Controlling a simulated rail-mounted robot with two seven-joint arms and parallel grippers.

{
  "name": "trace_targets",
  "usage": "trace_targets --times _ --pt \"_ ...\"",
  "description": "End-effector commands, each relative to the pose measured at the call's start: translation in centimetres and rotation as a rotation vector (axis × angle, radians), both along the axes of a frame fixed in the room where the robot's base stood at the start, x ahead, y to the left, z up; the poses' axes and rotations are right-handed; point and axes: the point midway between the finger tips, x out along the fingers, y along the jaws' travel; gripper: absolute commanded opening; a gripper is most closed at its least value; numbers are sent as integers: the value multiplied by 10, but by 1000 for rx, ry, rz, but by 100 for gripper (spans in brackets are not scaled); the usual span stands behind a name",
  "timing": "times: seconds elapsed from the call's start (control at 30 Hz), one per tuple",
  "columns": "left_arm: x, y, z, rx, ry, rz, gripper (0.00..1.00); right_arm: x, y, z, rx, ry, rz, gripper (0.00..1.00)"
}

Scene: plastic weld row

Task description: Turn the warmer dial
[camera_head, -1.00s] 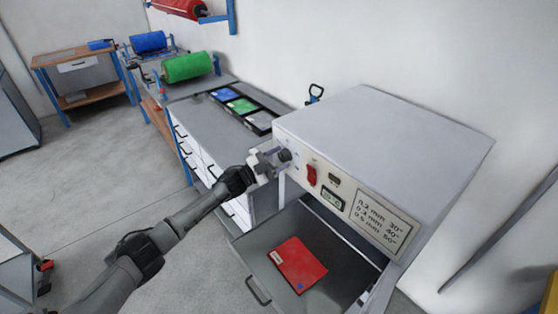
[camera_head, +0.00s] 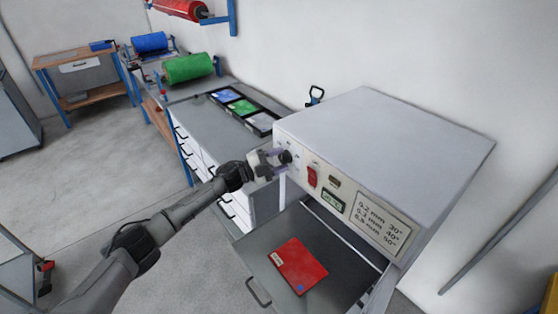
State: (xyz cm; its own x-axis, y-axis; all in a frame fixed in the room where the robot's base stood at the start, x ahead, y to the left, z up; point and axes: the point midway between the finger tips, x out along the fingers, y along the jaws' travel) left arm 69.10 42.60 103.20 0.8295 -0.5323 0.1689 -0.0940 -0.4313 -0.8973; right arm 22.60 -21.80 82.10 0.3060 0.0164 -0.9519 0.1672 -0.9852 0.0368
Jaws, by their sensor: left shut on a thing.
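The warmer (camera_head: 390,130) is a large pale box at the right of the head view. Its front panel carries a dark round dial (camera_head: 285,157) at the left end, a red switch (camera_head: 312,176), a small display (camera_head: 332,201) and a printed label of thicknesses and times (camera_head: 380,223). My left gripper (camera_head: 278,158) is at the dial and shut on it; the fingers partly cover it. The display's digits are too small to read surely. My right gripper is not in view.
Below the panel an open drawer (camera_head: 250,247) holds a red sheet (camera_head: 299,266). A grey counter (camera_head: 203,117) with a dark tray of coloured pieces (camera_head: 262,122) stands to the left. Green (camera_head: 188,68) and blue (camera_head: 149,42) rolls are behind it.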

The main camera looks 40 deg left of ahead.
Motion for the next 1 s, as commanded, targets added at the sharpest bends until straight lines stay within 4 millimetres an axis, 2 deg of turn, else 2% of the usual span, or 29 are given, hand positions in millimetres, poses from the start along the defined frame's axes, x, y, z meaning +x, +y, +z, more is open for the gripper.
trace_targets --times 0.23,0.27,0.5,0.8,1.0 --pt "0 1 -1 0 1 2 26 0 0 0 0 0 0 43" --pt "0 1 -1 0 1 3 53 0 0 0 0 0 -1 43" --pt "0 0 0 -1 1 1 76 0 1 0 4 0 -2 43" --pt "-3 2 -1 -1 1 1 76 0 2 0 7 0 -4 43" --pt "-24 15 -5 0 4 0 76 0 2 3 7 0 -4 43"
